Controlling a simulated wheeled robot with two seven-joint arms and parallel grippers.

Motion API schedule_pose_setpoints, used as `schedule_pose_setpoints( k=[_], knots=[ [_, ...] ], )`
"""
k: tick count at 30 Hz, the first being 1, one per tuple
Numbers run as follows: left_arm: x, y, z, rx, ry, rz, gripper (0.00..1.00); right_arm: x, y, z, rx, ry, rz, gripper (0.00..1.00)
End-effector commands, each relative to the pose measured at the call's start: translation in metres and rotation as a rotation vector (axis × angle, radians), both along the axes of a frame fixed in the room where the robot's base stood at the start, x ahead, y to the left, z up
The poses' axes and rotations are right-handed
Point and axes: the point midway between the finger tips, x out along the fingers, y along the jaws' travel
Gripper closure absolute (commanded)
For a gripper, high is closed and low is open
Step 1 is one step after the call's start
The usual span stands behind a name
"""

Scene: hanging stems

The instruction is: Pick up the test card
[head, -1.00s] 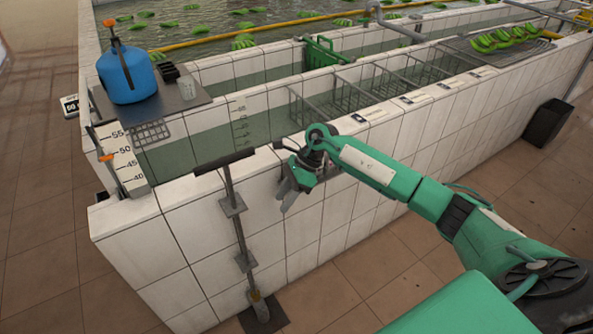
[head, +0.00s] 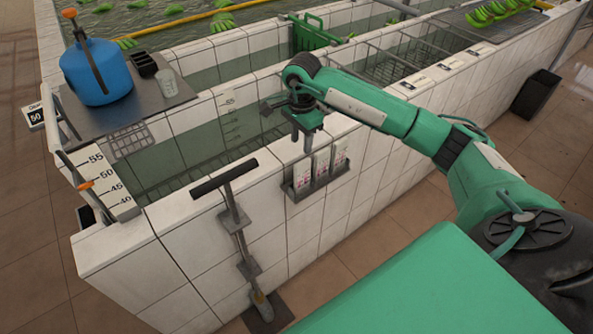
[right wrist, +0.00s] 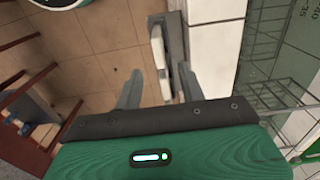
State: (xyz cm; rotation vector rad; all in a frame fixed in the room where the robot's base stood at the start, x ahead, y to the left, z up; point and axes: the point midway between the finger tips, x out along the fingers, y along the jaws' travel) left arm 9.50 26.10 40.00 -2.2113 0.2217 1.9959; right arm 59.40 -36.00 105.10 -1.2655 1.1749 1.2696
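Upright white cards with small coloured marks (head: 321,162) stand side by side in a grey holder (head: 302,194) on the outer tiled wall. I cannot tell which is the test card. My right gripper (head: 302,143) hangs fingers-down just above the left end of this holder. My left gripper is not in view.
The tank's tiled rim (head: 275,150) runs close behind my right gripper. A T-handled tool (head: 232,215) stands against the wall to the left. Flat labels (head: 415,81) lie along the rim. A blue jug (head: 98,72) and a cup (head: 167,83) stand on a ledge.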

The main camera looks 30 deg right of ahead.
Motion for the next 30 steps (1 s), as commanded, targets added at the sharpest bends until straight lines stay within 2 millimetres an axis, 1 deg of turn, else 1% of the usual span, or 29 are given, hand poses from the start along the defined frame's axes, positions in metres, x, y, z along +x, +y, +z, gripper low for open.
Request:
schedule_pose_setpoints(
  k=[1, 6, 10, 13, 16, 19, 21, 24, 27, 30],
  knots=[
    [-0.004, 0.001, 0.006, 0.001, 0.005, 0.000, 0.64, -0.002, 0.000, -0.008, 0.000, 0.006, -0.001, 0.60],
    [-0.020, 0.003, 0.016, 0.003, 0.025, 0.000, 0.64, -0.002, 0.000, -0.042, 0.001, 0.006, -0.001, 0.60],
    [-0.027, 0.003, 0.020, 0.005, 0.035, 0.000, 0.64, -0.001, 0.000, -0.062, 0.002, 0.003, 0.000, 0.60],
    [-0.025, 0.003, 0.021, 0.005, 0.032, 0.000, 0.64, -0.001, 0.000, -0.069, 0.001, 0.002, 0.000, 0.60],
    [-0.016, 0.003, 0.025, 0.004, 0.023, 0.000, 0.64, -0.001, 0.000, -0.074, 0.001, 0.002, -0.001, 0.60],
    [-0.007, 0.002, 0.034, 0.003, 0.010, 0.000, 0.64, -0.001, -0.001, -0.081, 0.002, 0.005, -0.001, 0.60],
    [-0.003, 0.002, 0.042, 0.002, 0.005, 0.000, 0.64, 0.000, -0.002, -0.090, 0.002, 0.005, -0.002, 0.60],
    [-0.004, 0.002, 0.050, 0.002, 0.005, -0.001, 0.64, 0.000, -0.002, -0.104, 0.003, 0.005, 0.000, 0.60],
    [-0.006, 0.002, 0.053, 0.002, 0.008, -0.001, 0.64, 0.001, -0.002, -0.116, 0.002, 0.003, -0.001, 0.60],
    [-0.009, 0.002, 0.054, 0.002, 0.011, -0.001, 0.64, 0.000, -0.003, -0.123, 0.001, 0.003, 0.000, 0.60]
  ],
)
